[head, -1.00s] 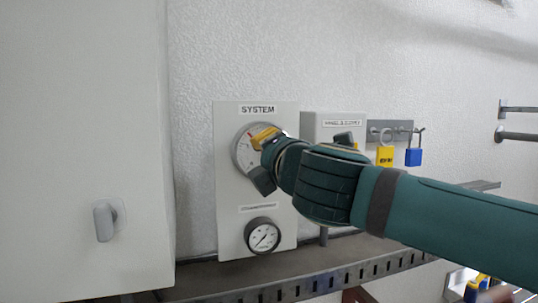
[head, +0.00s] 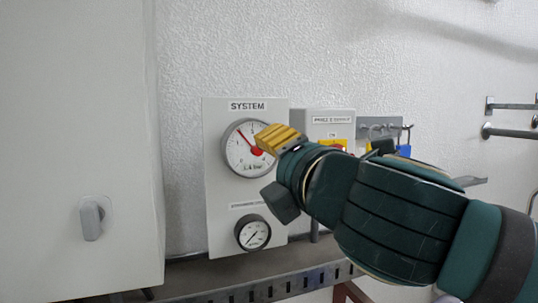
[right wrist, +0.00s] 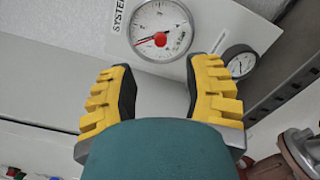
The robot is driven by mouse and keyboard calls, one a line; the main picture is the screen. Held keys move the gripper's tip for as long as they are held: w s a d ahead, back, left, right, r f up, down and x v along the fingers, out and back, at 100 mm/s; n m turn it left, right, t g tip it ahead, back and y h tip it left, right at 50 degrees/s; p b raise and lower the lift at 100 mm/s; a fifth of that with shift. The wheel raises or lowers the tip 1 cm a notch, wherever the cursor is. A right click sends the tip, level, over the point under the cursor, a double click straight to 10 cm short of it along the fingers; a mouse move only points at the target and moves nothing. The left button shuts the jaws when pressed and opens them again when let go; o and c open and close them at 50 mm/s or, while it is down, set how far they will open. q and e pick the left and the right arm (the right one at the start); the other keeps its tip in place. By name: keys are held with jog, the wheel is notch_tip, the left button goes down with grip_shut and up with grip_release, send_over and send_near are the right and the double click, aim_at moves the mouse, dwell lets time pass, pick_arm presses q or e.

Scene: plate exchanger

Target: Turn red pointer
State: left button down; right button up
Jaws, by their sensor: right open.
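The large round gauge (head: 237,158) with a white dial sits on the grey panel marked SYSTEM. Its red pointer (head: 246,139) slants up and left from a red hub in the head view. The hub is partly behind my right gripper (head: 279,139). In the right wrist view, the red pointer (right wrist: 147,41) reaches left from its round red hub, and the gauge (right wrist: 176,18) is fully clear of the fingers. My right gripper (right wrist: 162,68) is open and empty, its yellow fingers spread below the dial, apart from the pointer. My left gripper is not in view.
A smaller dark-rimmed gauge (head: 253,234) sits below on the same panel (head: 219,215). A grey cabinet with a handle (head: 92,218) stands at left. A box (head: 326,122) and hooks with a blue padlock (head: 404,151) are at right. A perforated metal rail (head: 290,284) runs below.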

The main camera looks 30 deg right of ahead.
jog(key=shift+v, duration=1.15)
